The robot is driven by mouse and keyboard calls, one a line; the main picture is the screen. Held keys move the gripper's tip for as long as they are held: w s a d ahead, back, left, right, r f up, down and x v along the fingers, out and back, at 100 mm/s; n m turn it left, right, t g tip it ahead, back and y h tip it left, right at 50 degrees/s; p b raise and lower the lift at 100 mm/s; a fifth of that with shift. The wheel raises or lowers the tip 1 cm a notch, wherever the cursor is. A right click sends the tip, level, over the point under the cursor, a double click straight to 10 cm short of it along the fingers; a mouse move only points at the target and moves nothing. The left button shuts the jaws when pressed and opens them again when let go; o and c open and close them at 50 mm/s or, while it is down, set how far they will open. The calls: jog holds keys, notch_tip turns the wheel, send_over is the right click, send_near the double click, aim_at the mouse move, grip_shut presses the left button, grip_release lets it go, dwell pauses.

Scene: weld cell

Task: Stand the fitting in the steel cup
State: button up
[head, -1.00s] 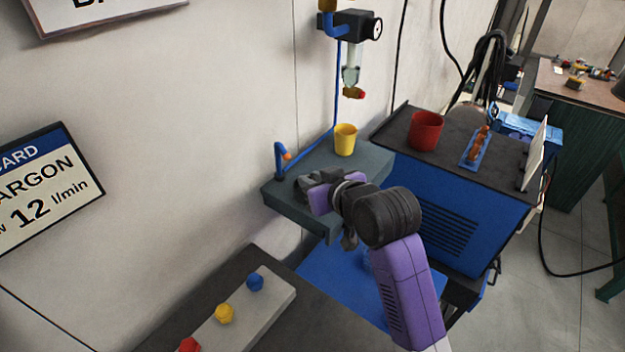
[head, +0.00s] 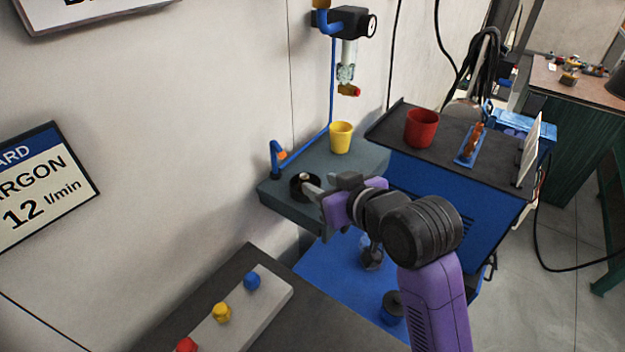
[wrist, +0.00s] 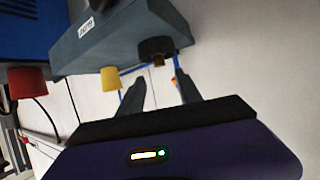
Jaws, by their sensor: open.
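A dark cup (head: 298,193), the only dark metallic-looking one, stands on the grey wall shelf; it also shows in the wrist view (wrist: 153,46), which looks upside down. A small fitting (head: 304,176) stands in it, its top poking above the rim; it shows brownish in the wrist view (wrist: 158,61). Its lower part is hidden by the cup, so I cannot tell if it touches the bottom. My gripper (head: 328,188) is open and empty, just right of the cup. In the wrist view its two fingers (wrist: 160,84) point toward the cup, with a gap between them and the fitting.
A yellow cup (head: 341,138) stands farther back on the shelf (head: 367,160). A blue pipe (head: 308,145) runs along the wall behind it. A red cup (head: 421,128) stands on the blue machine (head: 440,200). A panel with coloured knobs (head: 222,312) lies lower left.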

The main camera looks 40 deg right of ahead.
jog(key=shift+v, duration=1.2)
jog(key=shift+p+v, duration=1.2)
jog(key=shift+p, duration=1.6)
jog(key=s+a+f+n+t, duration=0.1)
jog(key=s+a+f, duration=0.6)
jog(key=s, duration=0.3)
jog(key=s+a+r+n+y, duration=0.1)
jog(key=s+a, duration=0.2)
jog(key=s, duration=0.4)
jog(key=s+a+t+y, duration=0.1)
jog(key=s+a, duration=0.3)
jog(key=s, duration=0.4)
jog(key=shift+s+r+n+y, duration=0.25)
jog(key=shift+r+n+y, duration=0.15)
jog(key=shift+y, duration=0.1)
